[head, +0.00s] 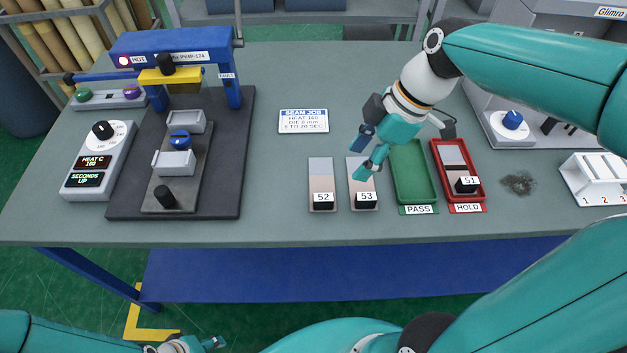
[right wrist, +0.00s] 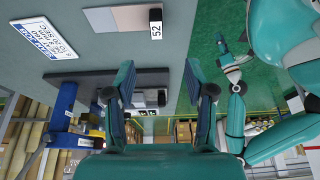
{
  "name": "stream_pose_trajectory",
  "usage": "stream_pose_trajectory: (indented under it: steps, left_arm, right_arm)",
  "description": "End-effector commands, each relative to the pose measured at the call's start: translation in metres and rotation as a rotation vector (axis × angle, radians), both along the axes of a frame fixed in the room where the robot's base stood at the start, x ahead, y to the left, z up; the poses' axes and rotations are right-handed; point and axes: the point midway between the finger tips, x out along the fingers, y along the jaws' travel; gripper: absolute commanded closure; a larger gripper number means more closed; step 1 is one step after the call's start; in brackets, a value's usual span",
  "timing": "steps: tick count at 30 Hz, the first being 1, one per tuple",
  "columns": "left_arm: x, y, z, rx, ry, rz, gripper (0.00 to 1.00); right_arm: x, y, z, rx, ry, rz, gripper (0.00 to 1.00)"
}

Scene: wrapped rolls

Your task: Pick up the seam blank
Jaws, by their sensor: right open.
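Two flat two-tone strips, grey above and pinkish below, lie on the bench; each has a black numbered tag at its near end. Strip 52 (head: 321,174) lies left of strip 53 (head: 356,188); strip 52 also shows in the right wrist view (right wrist: 128,19). A similar piece tagged 51 (head: 453,156) lies in the red HOLD tray (head: 481,187). My right gripper (head: 361,160) is open and empty, above strip 53 and hiding part of it. Its spread fingers also show in the right wrist view (right wrist: 162,95). My left gripper (head: 205,344) is at the bottom edge, off the bench, its jaws unclear.
The green PASS tray (head: 419,181) is empty, right of strip 53. A blue heat sealer (head: 180,45) and its dark base (head: 231,150) stand left. A job card (head: 304,121) lies behind the strips. A white numbered rack (head: 590,172) stands far right.

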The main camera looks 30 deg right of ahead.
Motion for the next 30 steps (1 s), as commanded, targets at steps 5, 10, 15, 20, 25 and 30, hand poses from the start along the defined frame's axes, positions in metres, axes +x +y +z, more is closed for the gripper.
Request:
stream_pose_trajectory:
  steps: [5,10,15,20,25,30]
  left_arm:
    - [-0.001,0.000,0.000,0.000,0.002,-0.001,0.60]
    - [-0.001,0.000,0.001,0.000,0.002,-0.001,0.60]
    - [-0.001,0.000,0.001,0.000,0.001,0.000,0.60]
    - [0.000,0.000,0.001,0.000,0.001,0.000,0.60]
    - [0.000,0.000,0.003,0.000,0.001,0.000,0.60]
    - [0.000,0.000,0.010,0.000,0.001,0.000,0.60]
  right_arm:
    - [0.002,0.008,-0.022,0.001,0.004,0.008,0.46]
    - [0.009,0.020,-0.057,0.002,0.007,0.007,0.46]
    - [0.016,0.030,-0.087,0.001,0.005,0.004,0.46]
    - [0.020,0.035,-0.101,0.000,0.002,0.002,0.46]
    - [0.023,0.037,-0.108,0.001,0.004,0.002,0.46]
    - [0.032,0.043,-0.127,0.001,0.005,0.001,0.46]
